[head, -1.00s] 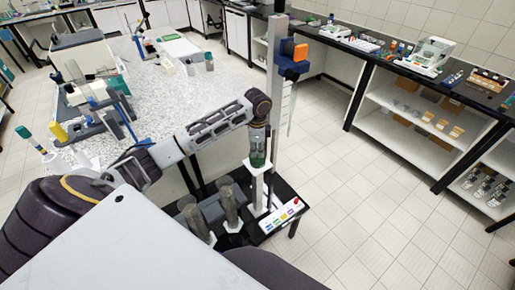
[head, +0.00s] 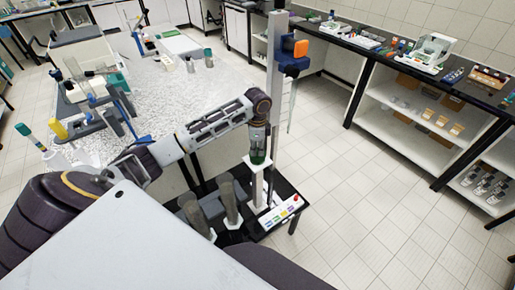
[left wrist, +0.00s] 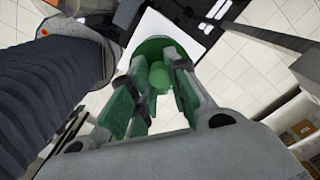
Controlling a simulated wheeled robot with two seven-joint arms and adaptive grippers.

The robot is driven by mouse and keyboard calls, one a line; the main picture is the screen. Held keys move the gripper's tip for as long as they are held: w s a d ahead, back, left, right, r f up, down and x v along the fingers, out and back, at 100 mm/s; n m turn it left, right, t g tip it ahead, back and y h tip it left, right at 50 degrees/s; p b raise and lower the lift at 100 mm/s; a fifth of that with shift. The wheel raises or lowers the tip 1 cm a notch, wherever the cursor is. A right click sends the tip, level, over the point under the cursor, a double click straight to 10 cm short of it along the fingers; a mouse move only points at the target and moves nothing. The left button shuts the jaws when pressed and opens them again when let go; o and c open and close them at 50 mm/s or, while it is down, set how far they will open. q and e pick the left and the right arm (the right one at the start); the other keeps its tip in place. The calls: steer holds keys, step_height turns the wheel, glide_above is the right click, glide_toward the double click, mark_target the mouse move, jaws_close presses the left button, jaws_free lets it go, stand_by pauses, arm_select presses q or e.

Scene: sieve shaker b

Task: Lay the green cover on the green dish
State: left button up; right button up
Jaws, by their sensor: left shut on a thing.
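My left gripper (head: 258,154) points down over a small white platform (head: 259,168) on the stand. In the left wrist view its fingers (left wrist: 156,98) are shut on the round knob of the green cover (left wrist: 158,72). A round green rim (left wrist: 150,47) shows beyond the fingers, above the white platform. I cannot tell how much of this rim is the cover and how much is the green dish, or whether the two touch. In the head view the gripper hides most of the green parts. My right gripper is not in view.
A tall grey column (head: 275,80) with an orange and blue head (head: 295,46) rises close behind the gripper. Two grey cylinders (head: 230,203) and a button panel (head: 283,212) stand on the black base. A speckled table (head: 190,95) lies to the left.

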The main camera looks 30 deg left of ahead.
arm_select(q)
steer(key=shift+f, duration=0.45)
stand_by(0.5)
steer(key=o, duration=0.8)
steer(key=shift+o, duration=0.2)
steer(key=shift+r, duration=0.2)
step_height(320, 180, up, 12)
steer(key=shift+f, duration=0.2)
steer(key=shift+f, duration=0.1)
stand_by(0.4)
